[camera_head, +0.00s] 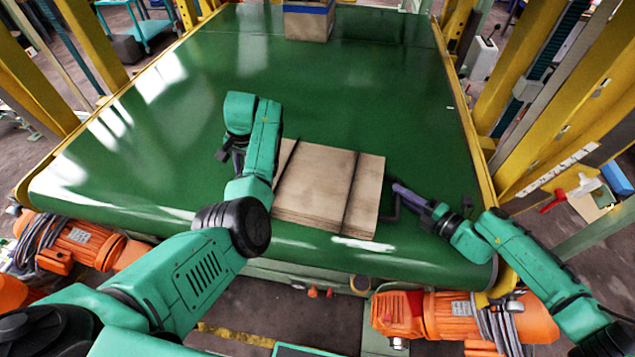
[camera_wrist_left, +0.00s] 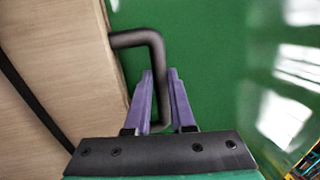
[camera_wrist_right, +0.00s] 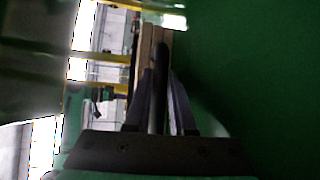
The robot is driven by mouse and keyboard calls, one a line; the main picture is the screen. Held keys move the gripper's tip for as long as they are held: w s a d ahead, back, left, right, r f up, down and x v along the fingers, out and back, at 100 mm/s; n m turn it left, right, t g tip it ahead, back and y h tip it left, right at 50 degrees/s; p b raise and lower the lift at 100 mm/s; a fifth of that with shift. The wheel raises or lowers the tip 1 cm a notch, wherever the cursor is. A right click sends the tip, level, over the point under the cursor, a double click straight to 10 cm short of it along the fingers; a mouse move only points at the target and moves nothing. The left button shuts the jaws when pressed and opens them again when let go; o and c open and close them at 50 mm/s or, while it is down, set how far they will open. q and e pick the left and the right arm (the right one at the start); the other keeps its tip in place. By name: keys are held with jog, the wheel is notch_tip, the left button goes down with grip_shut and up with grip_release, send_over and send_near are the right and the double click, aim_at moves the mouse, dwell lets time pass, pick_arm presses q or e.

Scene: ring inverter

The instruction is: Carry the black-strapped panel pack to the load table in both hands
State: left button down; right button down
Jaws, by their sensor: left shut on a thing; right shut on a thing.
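The panel pack (camera_head: 315,185) is a flat stack of light brown panels with dark straps across it. It is at the near middle of the green belt, and I cannot tell whether it touches the belt. My right gripper (camera_head: 397,190) is shut on the black handle (camera_head: 388,212) at the pack's right side. In the left wrist view, my left gripper (camera_wrist_left: 160,73) is shut on a bent black handle (camera_wrist_left: 136,38) beside the pack (camera_wrist_left: 65,70). My left arm hides that grip in the head view. In the right wrist view, the fingers (camera_wrist_right: 158,78) close around a dark bar.
The wide green conveyor (camera_head: 190,130) is mostly clear around the pack. A brown box with a blue band (camera_head: 308,20) stands at its far end. Yellow frame posts (camera_head: 575,110) rise along both sides. A turquoise cart (camera_head: 150,30) stands at the upper left. I cannot make out which thing is the load table.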

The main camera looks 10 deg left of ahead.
dwell(0.3)
